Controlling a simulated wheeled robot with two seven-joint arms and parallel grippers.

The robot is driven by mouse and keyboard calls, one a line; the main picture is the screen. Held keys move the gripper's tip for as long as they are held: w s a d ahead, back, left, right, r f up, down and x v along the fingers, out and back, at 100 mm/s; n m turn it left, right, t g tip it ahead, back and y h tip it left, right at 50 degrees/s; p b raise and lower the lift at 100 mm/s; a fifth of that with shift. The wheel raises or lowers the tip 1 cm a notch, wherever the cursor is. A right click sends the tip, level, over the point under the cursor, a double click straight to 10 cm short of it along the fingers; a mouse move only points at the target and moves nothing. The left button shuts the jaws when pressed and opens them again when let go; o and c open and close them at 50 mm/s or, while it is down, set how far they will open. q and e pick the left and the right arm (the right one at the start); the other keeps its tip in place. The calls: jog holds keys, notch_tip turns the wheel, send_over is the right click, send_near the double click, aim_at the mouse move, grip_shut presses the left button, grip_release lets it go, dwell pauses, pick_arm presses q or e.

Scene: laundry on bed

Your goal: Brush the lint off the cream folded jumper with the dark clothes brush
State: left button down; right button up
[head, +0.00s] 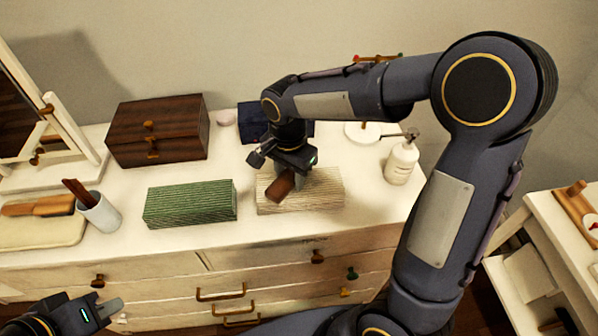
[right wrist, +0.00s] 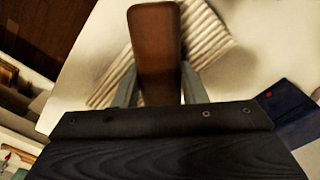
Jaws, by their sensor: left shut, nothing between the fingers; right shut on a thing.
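The cream folded jumper (head: 326,188), ribbed, lies on the white dresser top right of centre in the head view; it also shows in the right wrist view (right wrist: 207,38). My right gripper (head: 291,176) is above it, shut on the dark brown clothes brush (head: 279,188). The brush (right wrist: 155,48) extends between the fingers over the jumper's near left part. I cannot tell whether it touches the knit. No lint can be made out. My left gripper (head: 112,306) is shut and empty, low at the left, in front of the drawers.
A green folded knit (head: 190,203) lies left of the jumper. A cup (head: 99,214), wooden box (head: 158,131) and mirror (head: 60,115) stand further left. A dark blue folded cloth (head: 251,120) lies behind my right gripper. A pump bottle (head: 402,161) stands at right.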

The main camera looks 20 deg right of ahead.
aim_at(329, 182)
jog(key=shift+w+a+f, duration=0.1)
jog(key=shift+w+a, duration=0.15)
jog(key=shift+a, duration=0.8)
jog(key=shift+w+a, duration=0.25)
jog(key=shift+a, duration=1)
jog(key=shift+d, duration=0.25)
jog(key=shift+s+d+r, duration=0.1)
jog(key=shift+s+d, duration=0.1)
jog(key=shift+d, duration=0.55)
jog(key=shift+s+d+r, duration=0.1)
jog(key=shift+s+d, duration=0.05)
jog(key=shift+d, duration=0.55)
jog(key=shift+s+d+f, duration=0.1)
jog(key=shift+s+d, duration=0.15)
jog(key=shift+d, duration=0.6)
jog(key=shift+s+d+f, duration=0.1)
jog(key=shift+s+d, duration=0.1)
jog(key=shift+d, duration=0.65)
jog(key=shift+s+d+r, duration=0.1)
jog(key=shift+s+d, duration=0.15)
jog(key=shift+d, duration=0.55)
jog(key=shift+s+d+r, duration=0.1)
jog(key=shift+s+d, duration=0.1)
jog(key=shift+d, duration=0.6)
jog(key=shift+s+d+f, duration=0.1)
jog(key=shift+s+d, duration=0.15)
jog(key=shift+d, duration=0.6)
jog(key=shift+s+d+f, duration=0.1)
jog(key=shift+s+d, duration=0.1)
jog(key=shift+d, duration=0.65)
